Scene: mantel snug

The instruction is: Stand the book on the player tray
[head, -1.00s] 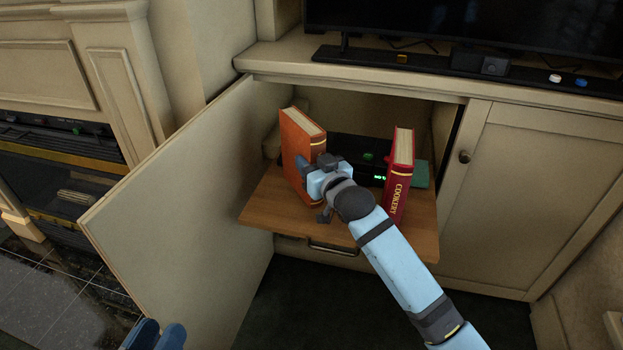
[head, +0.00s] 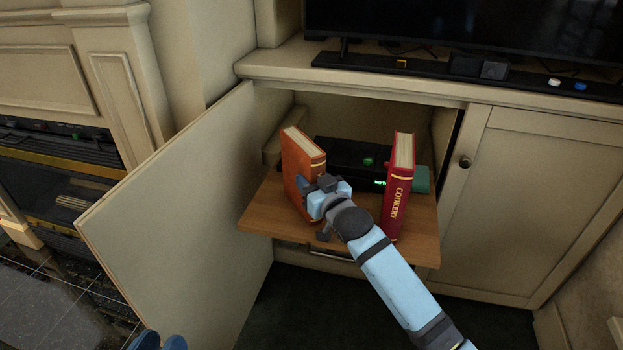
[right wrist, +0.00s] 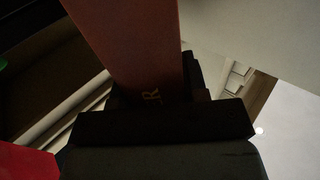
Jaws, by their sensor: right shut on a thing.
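The orange-brown book (head: 297,168) is upright and slightly tilted over the left part of the wooden pull-out player tray (head: 262,215). My right gripper (head: 308,193) is shut on its spine side. In the right wrist view the held book (right wrist: 130,50) rises from the jaws, with a gold letter on its spine. I cannot tell whether its lower edge touches the tray; the gripper hides part of it. A red book marked COOKERY (head: 397,195) stands upright on the tray's right side.
A black player box (head: 345,155) with green lights sits behind the books, with a green item (head: 421,180) at its right. The open cabinet door (head: 185,215) stands close on the left. The shut door (head: 530,200) is on the right. Tray between the books is partly bare.

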